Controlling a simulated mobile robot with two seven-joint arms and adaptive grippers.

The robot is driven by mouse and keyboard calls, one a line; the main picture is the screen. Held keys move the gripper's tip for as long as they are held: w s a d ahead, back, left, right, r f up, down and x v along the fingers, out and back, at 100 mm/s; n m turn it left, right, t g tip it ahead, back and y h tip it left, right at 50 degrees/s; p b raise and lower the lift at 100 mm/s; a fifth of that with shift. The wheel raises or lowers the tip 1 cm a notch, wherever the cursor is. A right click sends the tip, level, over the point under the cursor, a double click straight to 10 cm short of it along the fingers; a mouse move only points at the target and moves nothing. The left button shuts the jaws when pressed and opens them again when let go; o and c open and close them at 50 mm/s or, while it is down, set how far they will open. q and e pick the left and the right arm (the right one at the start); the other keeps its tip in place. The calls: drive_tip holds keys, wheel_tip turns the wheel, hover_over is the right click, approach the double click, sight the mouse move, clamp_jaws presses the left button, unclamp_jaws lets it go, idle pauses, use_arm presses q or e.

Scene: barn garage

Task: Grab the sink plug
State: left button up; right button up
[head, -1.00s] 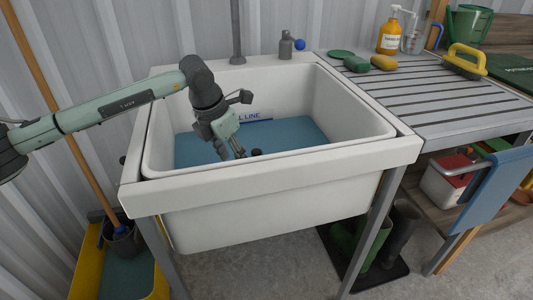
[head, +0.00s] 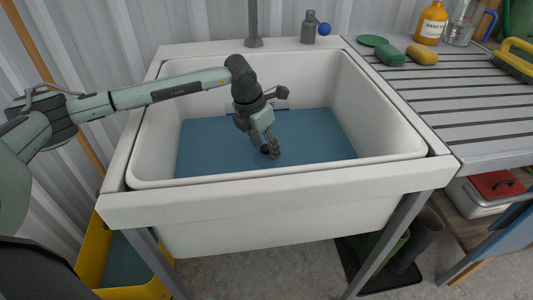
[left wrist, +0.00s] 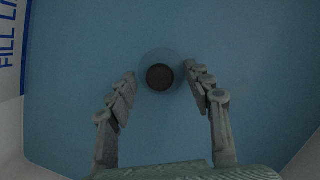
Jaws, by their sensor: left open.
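The sink plug (left wrist: 160,77) shows in the left wrist view as a dark round knob inside a paler ring, on the blue bottom of the sink. In the head view a small dark bit of the plug (head: 265,149) shows beside my left fingers, partly hidden by them. My left gripper (head: 272,153) reaches down into the white sink (head: 280,187). In the left wrist view its fingers (left wrist: 163,84) are spread, with the plug between and slightly beyond their tips. Nothing is held. I cannot tell the exact height of the fingertips above the plug. My right gripper is not in view.
The sink walls surround my left gripper. A tap post (head: 253,25) stands at the back rim, beside a grey fitting with a blue knob (head: 323,29). Sponges (head: 391,55), a hand-soap bottle (head: 431,22) and a clear jug (head: 461,24) stand on the slatted draining board (head: 455,95).

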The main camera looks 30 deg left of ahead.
use_arm(q)
drive_tip(key=shift+x, duration=0.75)
drive_tip(key=c, duration=1.1)
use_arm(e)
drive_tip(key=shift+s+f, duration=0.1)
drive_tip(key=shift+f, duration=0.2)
use_arm(q)
drive_tip(key=shift+c, duration=0.2)
drive_tip(key=shift+r, duration=0.55)
wheel_tip(320, 180, up, 3)
drive_tip(key=shift+w+f+b, duration=0.1)
drive_tip(key=shift+f+b, duration=0.1)
drive_tip(key=shift+b, duration=0.1)
drive_tip(key=s+a+r+b, duration=0.1)
drive_tip(key=s+a+r, duration=0.3)
drive_tip(key=s+r, duration=0.3)
drive_tip(key=s, duration=0.4)
drive_tip(key=shift+a+r+b, duration=0.15)
drive_tip(key=shift+r+b, duration=0.05)
drive_tip(key=shift+b, duration=0.1)
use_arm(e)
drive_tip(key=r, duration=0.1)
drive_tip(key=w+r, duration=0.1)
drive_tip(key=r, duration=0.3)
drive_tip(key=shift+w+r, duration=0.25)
